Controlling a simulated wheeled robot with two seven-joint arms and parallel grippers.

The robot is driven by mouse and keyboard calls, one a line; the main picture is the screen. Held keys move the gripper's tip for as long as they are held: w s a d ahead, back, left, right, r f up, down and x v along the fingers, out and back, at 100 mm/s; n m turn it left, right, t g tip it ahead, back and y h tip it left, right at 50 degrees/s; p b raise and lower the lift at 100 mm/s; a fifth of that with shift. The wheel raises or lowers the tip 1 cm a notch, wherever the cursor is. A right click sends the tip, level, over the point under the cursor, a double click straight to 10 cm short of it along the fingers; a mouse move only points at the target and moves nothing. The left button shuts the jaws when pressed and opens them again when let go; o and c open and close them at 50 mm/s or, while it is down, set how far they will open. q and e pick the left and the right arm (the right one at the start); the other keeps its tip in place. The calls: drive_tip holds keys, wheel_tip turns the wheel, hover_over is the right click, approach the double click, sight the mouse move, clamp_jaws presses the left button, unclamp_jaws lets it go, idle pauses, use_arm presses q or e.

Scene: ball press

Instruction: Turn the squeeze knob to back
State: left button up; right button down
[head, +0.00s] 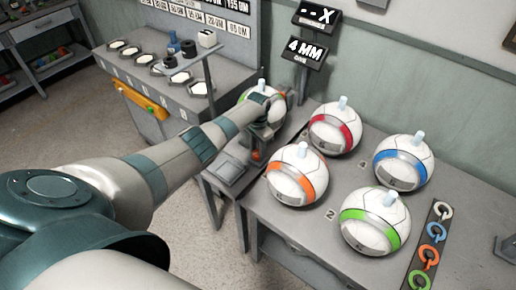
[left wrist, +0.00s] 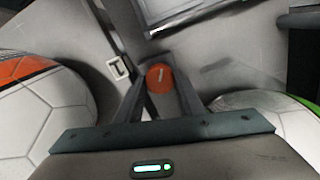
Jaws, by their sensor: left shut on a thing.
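The squeeze knob (left wrist: 160,77) is a small round orange knob with a pale line on its face, seen in the left wrist view. The line stands nearly upright in that picture, leaning a little. My left gripper (left wrist: 160,98) has its two fingers on either side of the knob and is shut on it. In the head view my left arm reaches to the press at the table's left end, and the gripper (head: 263,138) is partly hidden there by my own wrist. My right gripper is not in view.
Several white balls with coloured bands, including an orange one (head: 297,174) and a red one (head: 335,128), stand on the grey table (head: 272,222). Signs (head: 306,50) rise behind the press. A side bench (head: 115,68) holds dishes and bottles. Coloured rings lie at the right.

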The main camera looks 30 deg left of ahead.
sight(258, 153)
use_arm(q)
drive_tip(key=n+p, duration=0.1)
drive_tip(key=n, duration=0.4)
drive_tip(key=shift+w+r+n+p, duration=0.1)
drive_tip(key=shift+n+p, duration=0.3)
drive_tip(key=o, duration=1.1)
drive_tip(key=shift+c, duration=0.2)
drive_tip(key=shift+r, duration=0.1)
drive_tip(key=shift+r, duration=0.45)
wheel_tip(258, 153, up, 16)
drive_tip(key=b, duration=0.2)
drive_tip(key=shift+r, duration=0.15)
drive_tip(key=shift+s, duration=0.2)
